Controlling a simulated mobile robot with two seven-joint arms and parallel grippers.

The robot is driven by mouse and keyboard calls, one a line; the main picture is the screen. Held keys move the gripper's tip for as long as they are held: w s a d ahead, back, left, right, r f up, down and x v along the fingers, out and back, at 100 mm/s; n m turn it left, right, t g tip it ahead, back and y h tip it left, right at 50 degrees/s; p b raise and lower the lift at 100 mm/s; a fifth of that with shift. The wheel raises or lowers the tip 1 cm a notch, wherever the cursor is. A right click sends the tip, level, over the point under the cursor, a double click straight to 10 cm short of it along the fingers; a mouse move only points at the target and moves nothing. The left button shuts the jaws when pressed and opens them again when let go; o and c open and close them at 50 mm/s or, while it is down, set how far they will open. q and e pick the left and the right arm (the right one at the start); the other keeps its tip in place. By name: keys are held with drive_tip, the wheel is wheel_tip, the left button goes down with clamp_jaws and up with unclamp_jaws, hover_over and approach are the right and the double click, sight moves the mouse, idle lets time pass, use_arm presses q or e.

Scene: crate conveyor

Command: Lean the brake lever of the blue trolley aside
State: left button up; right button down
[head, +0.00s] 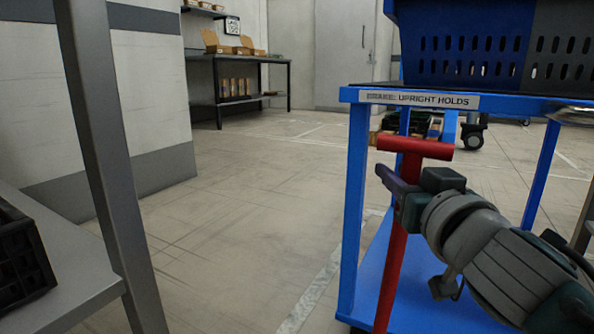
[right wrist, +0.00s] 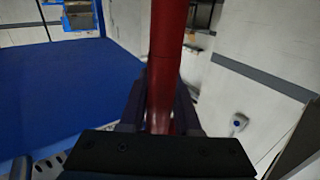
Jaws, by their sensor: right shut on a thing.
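The blue trolley (head: 353,200) stands at the right of the head view, with a label (head: 420,100) reading "BRAKE: UPRIGHT HOLDS" on its top edge. Its brake lever (head: 395,265) is a red bar with a T-shaped handle, just in front of the trolley. The lever stands near upright, its top slightly to the right of its lower end. My right gripper (head: 396,190) is shut on the bar a little below the handle. In the right wrist view the red lever (right wrist: 167,60) passes between the dark fingers (right wrist: 160,115). My left gripper is not in view.
Dark blue and grey crates (head: 455,45) sit on the trolley top. A grey table (head: 60,285) with a black crate (head: 20,255) is at the left. A shelf (head: 235,80) with boxes stands at the back. The floor between is clear.

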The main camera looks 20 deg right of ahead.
drive_tip(key=s+d+f+m+t+b, duration=0.1)
drive_tip(key=s+d+m+b, duration=0.1)
drive_tip(key=s+d, duration=0.5)
drive_tip(key=shift+s+f+m+t+h, duration=0.35)
drive_tip(key=shift+s+m+t+h, duration=0.05)
drive_tip(key=shift+s+m, duration=0.2)
drive_tip(key=c, duration=1.1)
unclamp_jaws()
drive_tip(key=o, duration=0.5)
drive_tip(key=shift+s+d, duration=0.2)
drive_tip(key=shift+s, duration=0.05)
drive_tip(key=shift+w+r, duration=0.1)
drive_tip(key=shift+a, duration=0.15)
drive_tip(key=p+v, duration=0.3)
drive_tip(key=v, duration=0.7)
drive_tip(key=shift+p, duration=0.4)
